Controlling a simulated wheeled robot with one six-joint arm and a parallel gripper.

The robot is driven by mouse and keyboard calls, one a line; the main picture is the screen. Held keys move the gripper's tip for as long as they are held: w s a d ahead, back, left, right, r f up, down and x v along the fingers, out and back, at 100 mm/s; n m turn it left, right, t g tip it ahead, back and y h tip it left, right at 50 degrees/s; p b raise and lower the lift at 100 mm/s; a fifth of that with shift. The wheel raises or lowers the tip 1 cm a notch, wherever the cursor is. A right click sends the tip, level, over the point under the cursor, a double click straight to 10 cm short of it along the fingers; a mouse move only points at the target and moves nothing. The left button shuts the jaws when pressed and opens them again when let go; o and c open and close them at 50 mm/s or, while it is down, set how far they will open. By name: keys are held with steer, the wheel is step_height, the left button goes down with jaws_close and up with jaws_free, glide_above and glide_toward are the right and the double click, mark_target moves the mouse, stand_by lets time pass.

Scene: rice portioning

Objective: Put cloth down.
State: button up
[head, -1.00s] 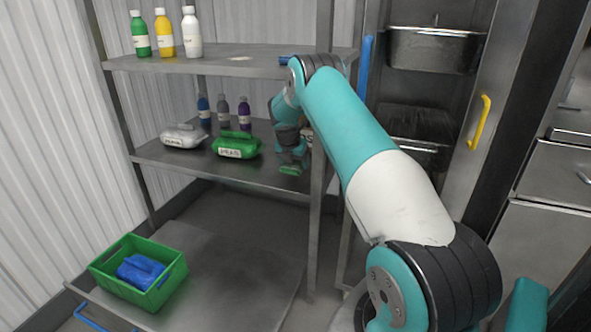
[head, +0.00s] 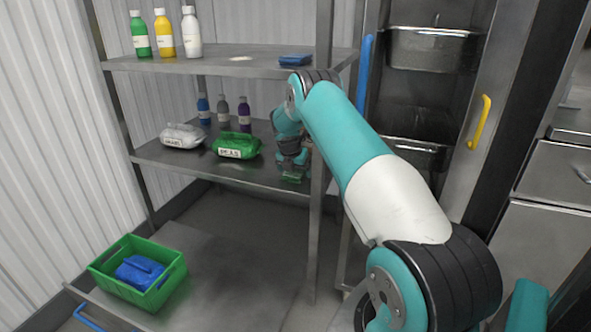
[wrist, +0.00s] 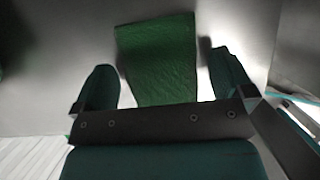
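A green cloth (wrist: 156,50) lies flat on the middle shelf (head: 165,158), near its right end. In the head view the cloth (head: 292,178) shows only as a small green patch under my gripper (head: 291,163). In the wrist view my gripper (wrist: 162,62) has its two fingers spread, one on each side of the cloth. A narrow gap shows at the right finger; the left finger is close to the cloth's edge. The near end of the cloth is hidden behind the gripper body.
A green bag (head: 237,146), a white bag (head: 182,136) and small bottles stand left on this shelf. A blue cloth (head: 295,60) lies on the top shelf above my arm. A shelf post (head: 316,215) stands close right. A green crate (head: 112,262) is below.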

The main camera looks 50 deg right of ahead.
steer(key=shift+b, duration=0.65)
steer(key=w+p+v, duration=0.1)
steer(key=p+v, duration=0.2)
steer(key=v, duration=0.8)
steer(key=s+a+r+m+y, duration=0.25)
steer(key=a+r, duration=0.25)
steer(key=a, duration=0.6)
steer(key=s+a+r+m+t+y, duration=0.15)
steer(key=s+a+r, duration=0.25)
steer(key=a, duration=0.6)
steer(key=s+a+r+m+y, duration=0.1)
steer(key=s+a+r+m, duration=0.3)
steer(key=a, duration=0.7)
steer(key=s+a+r+m+g+y, duration=0.1)
steer(key=s+a+m, duration=0.1)
steer(key=s+a, duration=0.3)
steer(key=s+a+r+m+g+y, duration=0.1)
steer(key=s+a, duration=0.4)
steer(key=s, duration=0.6)
steer(key=s+a+r+m+g+y, duration=0.1)
steer(key=s+a+m, duration=0.3)
steer(key=s, duration=0.5)
steer(key=shift+a+r, duration=0.45)
steer(key=shift+a, duration=0.05)
